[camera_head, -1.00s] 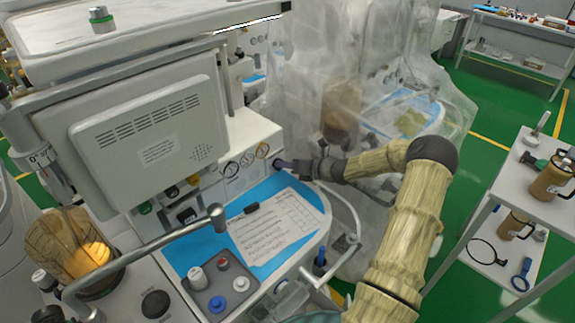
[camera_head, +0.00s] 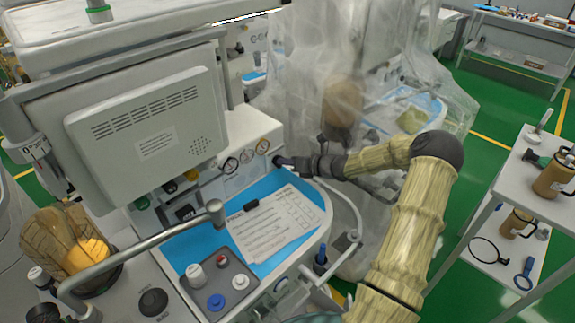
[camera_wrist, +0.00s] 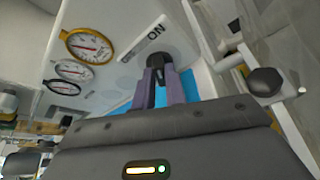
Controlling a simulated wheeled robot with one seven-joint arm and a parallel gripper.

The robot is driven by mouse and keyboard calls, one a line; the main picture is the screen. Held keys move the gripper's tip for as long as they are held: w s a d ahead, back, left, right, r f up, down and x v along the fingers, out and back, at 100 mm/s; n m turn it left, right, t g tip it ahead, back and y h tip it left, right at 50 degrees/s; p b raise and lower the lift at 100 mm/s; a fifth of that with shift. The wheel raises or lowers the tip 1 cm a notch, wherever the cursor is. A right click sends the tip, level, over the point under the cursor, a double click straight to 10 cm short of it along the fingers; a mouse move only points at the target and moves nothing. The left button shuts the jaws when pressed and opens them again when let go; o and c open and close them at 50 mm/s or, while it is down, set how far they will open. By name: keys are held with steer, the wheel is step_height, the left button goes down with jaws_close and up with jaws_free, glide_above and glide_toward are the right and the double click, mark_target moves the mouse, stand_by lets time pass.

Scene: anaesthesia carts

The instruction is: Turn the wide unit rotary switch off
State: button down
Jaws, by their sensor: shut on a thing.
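The wide anaesthesia unit (camera_head: 240,130) stands at the left of the head view, with a row of round gauges on its front panel. Its black rotary switch (camera_wrist: 155,66) shows in the wrist view, on the white panel beside an "ON" label (camera_wrist: 156,32). My gripper (camera_wrist: 160,80) is shut on the switch, one finger on each side of it. In the head view my gripper (camera_head: 283,162) reaches the panel just right of the gauges. The fingers hide much of the switch, so I cannot tell its exact angle.
Below the panel is a blue work surface (camera_head: 280,257) with printed sheets (camera_head: 275,225) and a grey tray of knobs (camera_head: 222,284). A plastic-draped unit (camera_head: 310,100) stands close behind my arm. A white shelf cart (camera_head: 505,185) stands at the right, with green floor between.

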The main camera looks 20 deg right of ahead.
steer(key=shift+s+a+f+n+h+b, duration=0.15)
steer(key=shift+n+h+b, duration=0.35)
steer(key=shift+b, duration=1.2)
steer(key=shift+w+f+n+h+b, duration=0.1)
steer(key=shift+f+n+h+b, duration=0.35)
steer(key=shift+b, duration=1.25)
steer(key=b, duration=0.3)
steer(key=n+h+b, duration=0.1)
steer(key=b, duration=0.2)
steer(key=n+b, duration=0.1)
steer(key=b, duration=0.2)
steer(key=shift+s+a+r+n+t+b, duration=0.15)
steer(key=shift+a+r+n+t+b, duration=0.1)
steer(key=shift+t+b, duration=0.15)
steer(key=n+h+b, duration=0.1)
steer(key=b, duration=0.5)
steer(key=n+t+h+b, duration=0.1)
steer(key=n+b, duration=0.1)
steer(key=b, duration=0.4)
steer(key=shift+s+a, duration=0.1)
steer(key=shift+a, duration=0.25)
steer(key=n+h+b, duration=0.1)
steer(key=b, duration=0.2)
steer(key=shift+b, duration=0.4)
steer(key=shift+r+n+t+b, duration=0.15)
steer(key=shift+n+t+b, duration=0.15)
steer(key=shift+b, duration=0.15)
